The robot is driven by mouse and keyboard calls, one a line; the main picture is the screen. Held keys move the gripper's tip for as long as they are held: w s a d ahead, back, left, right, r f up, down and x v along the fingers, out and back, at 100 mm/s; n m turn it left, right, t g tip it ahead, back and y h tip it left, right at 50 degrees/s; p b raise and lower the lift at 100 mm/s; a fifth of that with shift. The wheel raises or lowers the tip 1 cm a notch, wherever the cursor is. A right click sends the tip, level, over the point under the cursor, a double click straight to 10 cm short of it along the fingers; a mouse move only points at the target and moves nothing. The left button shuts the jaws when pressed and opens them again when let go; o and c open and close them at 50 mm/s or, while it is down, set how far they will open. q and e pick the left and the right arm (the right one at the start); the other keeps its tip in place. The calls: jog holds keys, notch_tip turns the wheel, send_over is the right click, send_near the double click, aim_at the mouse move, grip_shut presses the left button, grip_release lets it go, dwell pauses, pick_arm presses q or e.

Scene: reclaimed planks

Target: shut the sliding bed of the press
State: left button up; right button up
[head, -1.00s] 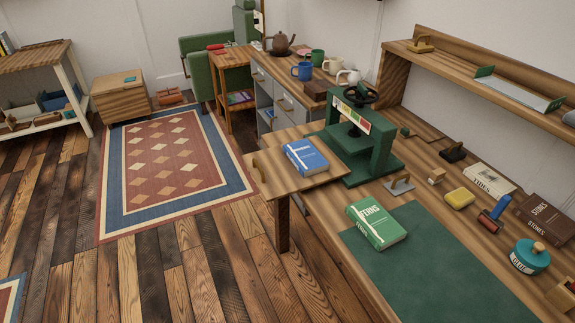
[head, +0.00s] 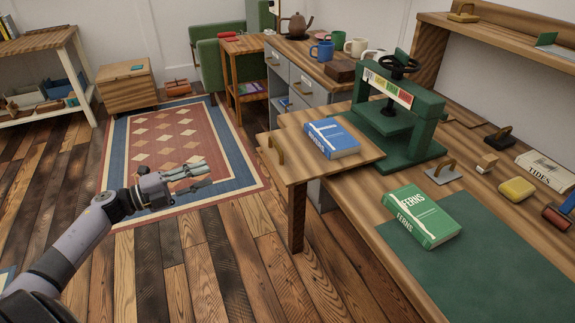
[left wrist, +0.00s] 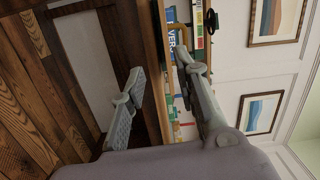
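The green press (head: 432,128) stands on the workbench, with a black handwheel on top. Its sliding bed (head: 345,165), a wooden board, sticks out to the left of the press. A brass handle (head: 277,151) is on the bed's left end. A blue book (head: 331,138) lies flat on the bed. My left gripper (head: 208,174) is open and empty over the rug, left of the handle and apart from it. In the left wrist view, its fingers (left wrist: 160,64) are spread, with the bed's edge and handle beyond them. My right gripper is out of view.
A green book (head: 420,216) lies on the bench in front of the press, partly on a green mat (head: 480,262). A metal tool with a handle (head: 443,174) lies beside the press. Mugs (head: 321,52) stand on the cabinet behind. The floor left of the bed is clear.

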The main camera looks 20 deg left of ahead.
aim_at(291, 151)
pick_arm(q)
jog(key=d, duration=0.1)
jog(key=w+d+r+m+g+h, duration=0.1)
jog(key=d+r+m, duration=0.1)
jog(key=shift+w+r+g+h, duration=0.1)
jog(key=shift+w+g+h, duration=0.15)
jog(key=shift+g+h, duration=0.05)
jog(key=c, duration=0.4)
jog(key=x, duration=1)
jog(key=shift+w+d, duration=0.2)
jog(key=shift+w, duration=0.2)
grip_shut()
jog(key=shift+x, duration=0.75)
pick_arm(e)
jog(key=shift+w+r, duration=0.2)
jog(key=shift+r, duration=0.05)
pick_arm(q)
jog(key=shift+w+d, duration=0.1)
